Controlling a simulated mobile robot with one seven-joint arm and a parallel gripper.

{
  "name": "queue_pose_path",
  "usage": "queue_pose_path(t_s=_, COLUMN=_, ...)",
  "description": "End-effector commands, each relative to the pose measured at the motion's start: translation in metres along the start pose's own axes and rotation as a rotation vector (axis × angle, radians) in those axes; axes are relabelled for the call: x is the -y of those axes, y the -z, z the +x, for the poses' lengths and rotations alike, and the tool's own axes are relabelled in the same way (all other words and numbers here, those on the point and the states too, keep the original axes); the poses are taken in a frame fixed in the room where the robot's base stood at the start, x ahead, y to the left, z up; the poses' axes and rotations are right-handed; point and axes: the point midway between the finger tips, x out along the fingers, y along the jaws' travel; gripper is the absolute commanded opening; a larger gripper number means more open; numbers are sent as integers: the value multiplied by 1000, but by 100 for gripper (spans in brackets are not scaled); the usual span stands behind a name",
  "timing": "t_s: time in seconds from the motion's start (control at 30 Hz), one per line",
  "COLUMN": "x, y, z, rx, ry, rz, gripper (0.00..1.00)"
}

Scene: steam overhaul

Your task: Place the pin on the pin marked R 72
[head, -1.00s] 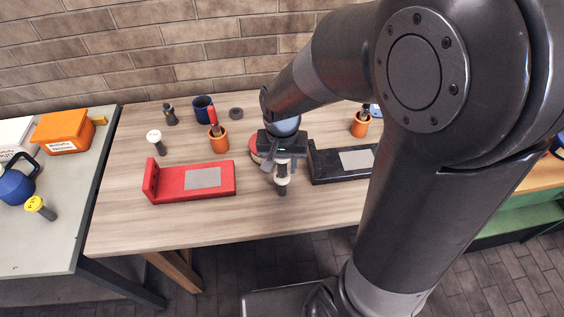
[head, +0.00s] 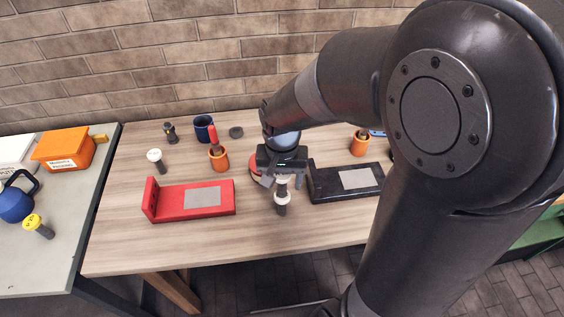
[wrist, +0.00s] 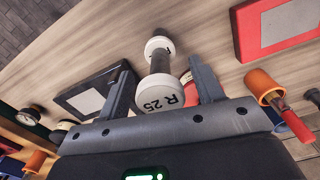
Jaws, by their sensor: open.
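A pin with a white head marked R 25 (wrist: 162,97) stands between the fingers of my gripper (wrist: 160,72) in the wrist view. The fingers are apart on either side of its head. Its dark shaft reaches down to the white head of a second pin (wrist: 158,44), whose mark I cannot read. In the head view, my gripper (head: 283,182) is over the two stacked pins, and the lower pin (head: 282,200) stands on the wooden table with its dark shaft down. The stack looks upright. Another white-headed pin (head: 155,156) stands at the left of the table.
A red block (head: 165,205) lies left of the stack and a black block (head: 318,188) right of it. Orange cups (head: 218,160), a blue cup (head: 204,127) and a dark pin (head: 170,132) stand behind. A yellow-headed pin (head: 35,221) is on the grey side table (head: 60,262).

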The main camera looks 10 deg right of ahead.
Motion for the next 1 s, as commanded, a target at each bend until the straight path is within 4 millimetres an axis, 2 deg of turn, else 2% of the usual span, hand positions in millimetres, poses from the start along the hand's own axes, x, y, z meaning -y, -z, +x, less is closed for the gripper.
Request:
queue_pose_path(t_s=0.2, x=0, y=1, z=-49, rx=-7, ry=3, rz=1, gripper=61)
queue_pose_path(t_s=0.4, x=0, y=0, z=-86, rx=-5, ry=2, rz=1, gripper=61)
queue_pose_path(t_s=0.67, x=-4, y=-2, z=-109, rx=-16, ry=7, rz=-3, gripper=61)
queue_pose_path(t_s=0.77, x=-14, y=-9, z=-118, rx=-56, ry=22, rz=-18, gripper=61)
queue_pose_path(t_s=1.0, x=-55, y=-40, z=-147, rx=-236, ry=62, rz=-87, gripper=61)
